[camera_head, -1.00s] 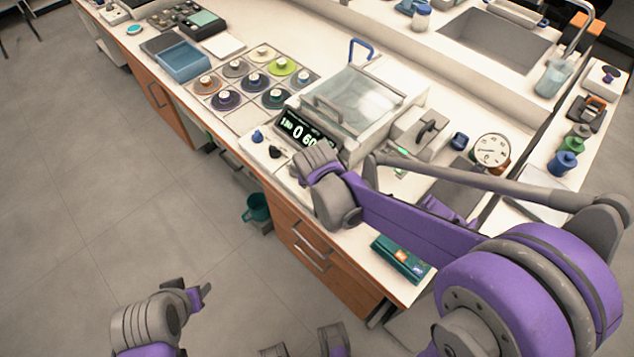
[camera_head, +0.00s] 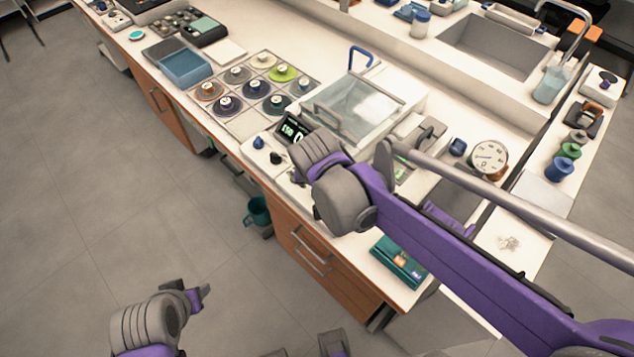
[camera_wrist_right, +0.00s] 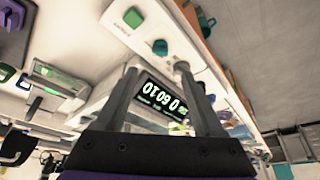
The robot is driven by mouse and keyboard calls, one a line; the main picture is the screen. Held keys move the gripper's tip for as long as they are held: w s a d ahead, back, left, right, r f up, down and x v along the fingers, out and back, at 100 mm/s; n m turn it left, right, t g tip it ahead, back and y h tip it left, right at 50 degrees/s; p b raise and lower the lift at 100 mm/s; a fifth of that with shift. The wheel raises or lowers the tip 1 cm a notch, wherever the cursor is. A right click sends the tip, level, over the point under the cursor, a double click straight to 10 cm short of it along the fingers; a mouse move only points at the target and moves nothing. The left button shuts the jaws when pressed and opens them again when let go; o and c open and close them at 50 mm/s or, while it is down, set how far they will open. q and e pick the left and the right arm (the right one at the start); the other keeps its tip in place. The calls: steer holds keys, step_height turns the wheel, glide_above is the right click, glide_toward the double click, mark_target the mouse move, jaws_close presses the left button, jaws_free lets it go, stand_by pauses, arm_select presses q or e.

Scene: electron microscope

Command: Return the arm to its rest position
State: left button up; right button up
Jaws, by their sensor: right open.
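My right arm (camera_head: 430,225), purple and grey, reaches in from the right over the bench front in the head view. Its wrist hangs in front of the balance (camera_head: 360,100) and covers part of the lit display (camera_head: 293,129). In the right wrist view my right gripper (camera_wrist_right: 157,72) has its two fingers apart with nothing between them. The balance display (camera_wrist_right: 162,101) shows upside down behind the fingers. My left gripper (camera_head: 200,296) is at the lower left, over the floor and away from the bench. Its fingers are too small to tell open or shut.
A grid of pads with several coloured round weights (camera_head: 283,73) lies left of the balance. A blue tray (camera_head: 184,65) is beyond it. A round dial (camera_head: 489,157) and a teal box (camera_head: 399,262) are near my right arm. Open floor (camera_head: 90,200) lies left of the bench.

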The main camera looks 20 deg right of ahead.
steer(key=shift+s+r, duration=0.1)
steer(key=shift+r, duration=0.05)
stand_by(0.4)
steer(key=s+d+n+t+y+p, duration=0.1)
steer(key=s+d+n+p, duration=0.1)
steer(key=s, duration=1.2)
steer(key=shift+s+d+f+n+p, duration=0.15)
steer(key=shift+d+f+n+p, duration=0.25)
steer(key=shift+d+n, duration=0.6)
steer(key=shift+d, duration=0.1)
steer(key=shift+c, duration=0.3)
